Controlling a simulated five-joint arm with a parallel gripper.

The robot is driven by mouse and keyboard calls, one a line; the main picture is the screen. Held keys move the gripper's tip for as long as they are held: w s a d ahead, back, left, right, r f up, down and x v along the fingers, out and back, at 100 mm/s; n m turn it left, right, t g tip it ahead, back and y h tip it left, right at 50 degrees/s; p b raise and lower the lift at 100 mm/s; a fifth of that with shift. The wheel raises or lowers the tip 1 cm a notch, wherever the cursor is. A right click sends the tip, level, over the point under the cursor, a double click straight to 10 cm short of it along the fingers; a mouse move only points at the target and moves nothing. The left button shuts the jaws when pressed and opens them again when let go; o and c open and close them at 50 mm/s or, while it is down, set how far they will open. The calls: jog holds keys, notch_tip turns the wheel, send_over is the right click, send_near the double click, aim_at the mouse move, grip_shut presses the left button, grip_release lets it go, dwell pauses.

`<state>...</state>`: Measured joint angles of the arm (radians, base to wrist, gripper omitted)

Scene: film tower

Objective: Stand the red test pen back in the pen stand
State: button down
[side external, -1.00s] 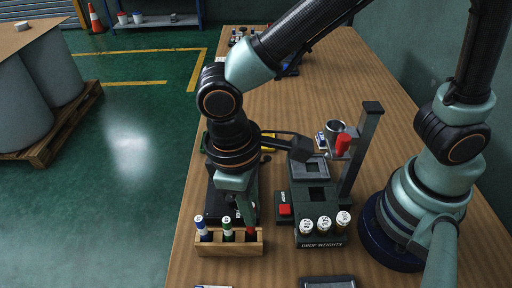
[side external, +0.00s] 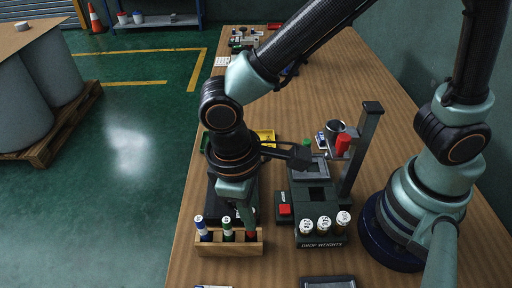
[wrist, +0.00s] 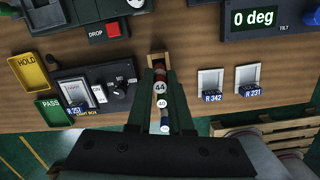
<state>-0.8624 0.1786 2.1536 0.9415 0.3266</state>
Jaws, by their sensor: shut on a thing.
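The wooden pen stand (side external: 218,249) sits near the front left of the bench. A blue-marked pen (side external: 201,229) and a green-marked pen (side external: 227,230) stand upright in its left and middle places. My gripper (side external: 247,223) points down at the right-hand place, shut on the red test pen (side external: 251,233). Only a bit of red shows below the fingers; whether its lower end is fully seated is hidden. In the wrist view my gripper (wrist: 160,78) lines up over the row, with round caps marked 44 (wrist: 159,87) and 40 (wrist: 162,104) between the fingers.
A dark fixture with a red DROP button (side external: 285,209) and several white-capped weights (side external: 324,224) stands just right of the stand, with a tall post (side external: 362,150). A light box (wrist: 95,92) and yellow HOLD tray (wrist: 30,70) lie nearby. The bench's left edge is close.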

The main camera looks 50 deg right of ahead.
jog(key=shift+f, duration=0.6)
dwell(0.3)
jog(key=shift+f, duration=0.35)
jog(key=shift+f, duration=0.1)
jog(key=c, duration=0.7)
grip_release()
jog(key=shift+c, duration=0.2)
jog(key=shift+o, duration=0.3)
jog(key=o, duration=0.5)
